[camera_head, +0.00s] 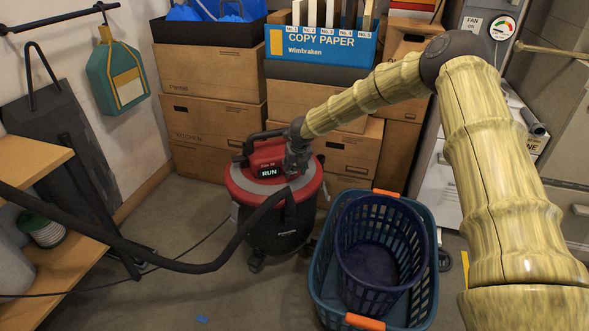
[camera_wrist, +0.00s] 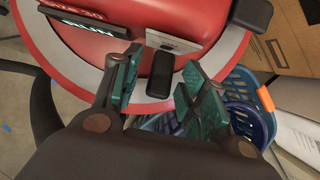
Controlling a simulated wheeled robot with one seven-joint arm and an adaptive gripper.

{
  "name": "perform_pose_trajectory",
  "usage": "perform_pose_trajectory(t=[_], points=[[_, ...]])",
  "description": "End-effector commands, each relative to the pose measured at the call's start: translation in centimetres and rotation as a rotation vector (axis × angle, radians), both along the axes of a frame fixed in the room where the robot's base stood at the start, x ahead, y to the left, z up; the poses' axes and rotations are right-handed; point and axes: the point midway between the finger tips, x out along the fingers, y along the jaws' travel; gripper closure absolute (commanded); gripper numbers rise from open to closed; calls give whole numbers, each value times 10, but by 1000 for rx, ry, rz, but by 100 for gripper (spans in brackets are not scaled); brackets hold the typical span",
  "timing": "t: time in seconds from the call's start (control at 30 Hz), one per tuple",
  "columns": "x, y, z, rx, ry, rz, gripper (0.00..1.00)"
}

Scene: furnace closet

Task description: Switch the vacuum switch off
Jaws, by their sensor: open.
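The vacuum (camera_head: 275,190) stands on the floor, with a red top and a dark drum. A small panel on it (camera_head: 269,173) reads RUN; the same panel is upside down in the wrist view (camera_wrist: 90,27). My gripper (camera_head: 297,155) is over the right side of the red top. In the wrist view, my gripper (camera_wrist: 160,88) is open, with green finger pads on either side of a dark upright rectangular part (camera_wrist: 160,72), apparently the switch. Nothing is held. Whether the pads touch that part is unclear. My gripper hides part of the top in the head view.
A black hose (camera_head: 180,262) curves left from the vacuum. Blue baskets (camera_head: 325,290) with orange handles stand close on its right. Cardboard boxes (camera_head: 210,75) are stacked behind. A wooden shelf (camera_head: 30,165) is at the left. Floor shows in front.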

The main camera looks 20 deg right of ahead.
Motion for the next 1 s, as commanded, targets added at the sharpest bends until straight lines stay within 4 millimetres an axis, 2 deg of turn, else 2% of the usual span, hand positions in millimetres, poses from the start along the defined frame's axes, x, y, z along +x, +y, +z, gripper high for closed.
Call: perform_pose_trajectory(t=[0.1, 0.33, 1.0], points=[[0, 0, 0, 0, 0, 0, 59], [0, 0, 0, 0, 0, 0, 100], [-1, 0, -5, 0, -58, 0, 100]])
